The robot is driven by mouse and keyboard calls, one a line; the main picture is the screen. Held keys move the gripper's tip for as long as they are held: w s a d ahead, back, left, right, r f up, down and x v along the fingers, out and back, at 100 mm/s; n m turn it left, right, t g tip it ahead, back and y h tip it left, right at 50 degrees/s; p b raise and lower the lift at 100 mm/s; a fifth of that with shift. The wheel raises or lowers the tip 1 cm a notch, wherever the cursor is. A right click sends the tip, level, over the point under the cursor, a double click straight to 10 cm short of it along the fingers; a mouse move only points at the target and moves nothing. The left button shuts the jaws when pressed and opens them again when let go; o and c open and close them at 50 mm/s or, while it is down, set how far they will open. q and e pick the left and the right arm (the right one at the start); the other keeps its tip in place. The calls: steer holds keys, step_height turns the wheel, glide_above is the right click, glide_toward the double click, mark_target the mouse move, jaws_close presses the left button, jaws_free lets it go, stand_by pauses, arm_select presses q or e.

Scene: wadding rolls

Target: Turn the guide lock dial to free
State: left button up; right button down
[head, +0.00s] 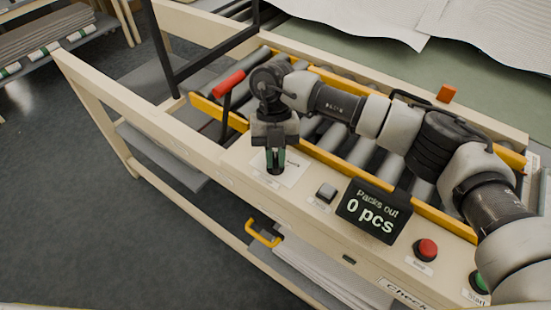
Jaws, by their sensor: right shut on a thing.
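My right gripper (275,158) points down over the left part of the cream control panel (235,158). It is shut on the guide lock dial, which is mostly hidden between and under the fingers. A white label plate (294,172) shows beside the fingers; its text and the dial's setting are too small and covered to read. My right arm reaches in from the right, across the rollers. My left gripper is not in view.
Yellow guide rails (347,171) run along the rollers. A red handle (229,83) stands at left.

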steer(key=shift+w+r, duration=0.1)
stand_by(0.4)
steer(key=c, duration=1.1)
jaws_free()
steer(key=shift+c, duration=0.2)
steer(key=b+v, duration=0.2)
steer(key=v, duration=0.8)
steer(key=shift+r, duration=0.35)
